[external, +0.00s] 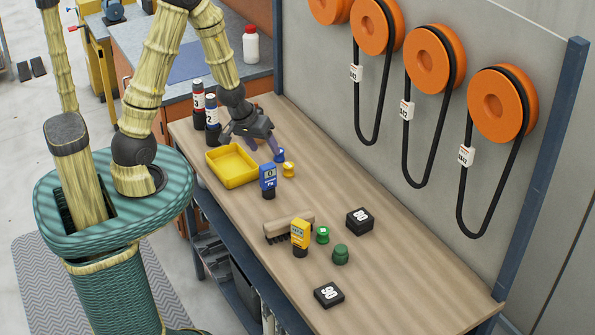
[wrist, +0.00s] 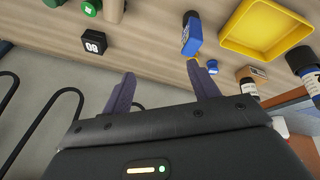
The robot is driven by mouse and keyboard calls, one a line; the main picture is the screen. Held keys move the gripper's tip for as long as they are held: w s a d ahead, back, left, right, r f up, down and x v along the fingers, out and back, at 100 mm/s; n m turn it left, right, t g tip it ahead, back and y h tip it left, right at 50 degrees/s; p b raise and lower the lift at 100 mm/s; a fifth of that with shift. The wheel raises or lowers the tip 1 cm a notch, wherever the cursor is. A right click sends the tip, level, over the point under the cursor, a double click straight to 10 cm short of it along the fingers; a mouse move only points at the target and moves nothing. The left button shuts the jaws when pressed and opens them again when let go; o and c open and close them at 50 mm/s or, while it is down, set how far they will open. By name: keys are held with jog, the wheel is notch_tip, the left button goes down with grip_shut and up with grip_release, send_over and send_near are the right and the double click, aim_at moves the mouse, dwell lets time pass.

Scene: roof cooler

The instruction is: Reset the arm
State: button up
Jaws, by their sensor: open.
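My gripper (external: 262,150) is over the far part of the wooden workbench (external: 415,270), just right of a yellow tray (external: 236,183). In the wrist view my gripper (wrist: 160,92) shows two dark purple fingers spread apart with nothing between them. A blue gauge (external: 268,178) stands on the bench in front of the gripper. Small blue and yellow pieces (external: 289,169) sit close to the fingertips; I cannot tell whether they touch. My arm (external: 160,70) reaches up and over from its base at left.
A yellow gauge (external: 300,234), a brush (external: 288,227), green pieces (external: 341,254) and black blocks marked 90 (external: 328,294) and 80 (external: 359,221) stand along the bench. Dark bottles (external: 212,118) stand behind the tray. Belts hang from orange pulleys (external: 494,104) on the wall. The near bench end is clear.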

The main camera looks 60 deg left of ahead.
jog(key=s+d+r+m+g+b, duration=0.1)
jog(key=s+d+r+m+g, duration=0.1)
jog(key=s+r+m, duration=0.4)
jog(key=shift+s+r, duration=0.5)
jog(key=shift+r, duration=0.1)
dwell(0.5)
